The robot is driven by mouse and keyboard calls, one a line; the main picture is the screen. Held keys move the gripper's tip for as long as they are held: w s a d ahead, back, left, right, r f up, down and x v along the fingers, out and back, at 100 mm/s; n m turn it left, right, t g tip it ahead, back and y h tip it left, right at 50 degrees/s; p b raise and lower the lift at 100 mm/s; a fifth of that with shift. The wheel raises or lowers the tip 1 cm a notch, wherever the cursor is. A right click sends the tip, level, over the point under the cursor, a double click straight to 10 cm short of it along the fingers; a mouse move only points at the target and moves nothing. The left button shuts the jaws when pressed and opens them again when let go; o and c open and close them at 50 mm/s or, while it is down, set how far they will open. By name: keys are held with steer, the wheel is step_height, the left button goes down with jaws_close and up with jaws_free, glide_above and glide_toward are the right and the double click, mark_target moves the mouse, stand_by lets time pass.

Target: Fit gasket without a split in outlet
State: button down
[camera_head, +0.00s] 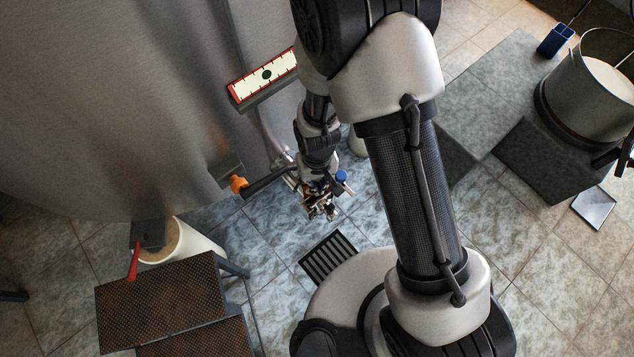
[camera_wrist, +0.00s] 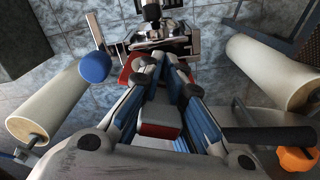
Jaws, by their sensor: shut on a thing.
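My gripper (camera_head: 320,206) points down beside the large steel tank (camera_head: 110,90), near its lower right side. In the wrist view the blue-padded fingers of my gripper (camera_wrist: 161,62) come together at the tips. A flat red piece (camera_wrist: 127,72) shows on both sides of the fingertips, and they seem shut on it; I cannot tell whether it is the gasket or whether it has a split. Just beyond the tips is a shiny metal fitting (camera_wrist: 160,44), partly hidden by the fingers. I cannot make out the outlet opening.
An orange-ended dark handle (camera_head: 239,185) is left of my gripper. A blue ball knob (camera_wrist: 94,67) stands close to the fingertips.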

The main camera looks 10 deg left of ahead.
steer(key=shift+f, duration=0.25)
steer(key=c, duration=1.7)
jaws_free()
step_height(320, 180, up, 13)
steer(key=p, duration=0.4)
steer(key=shift+f+p, duration=0.15)
steer(key=shift+p, duration=0.2)
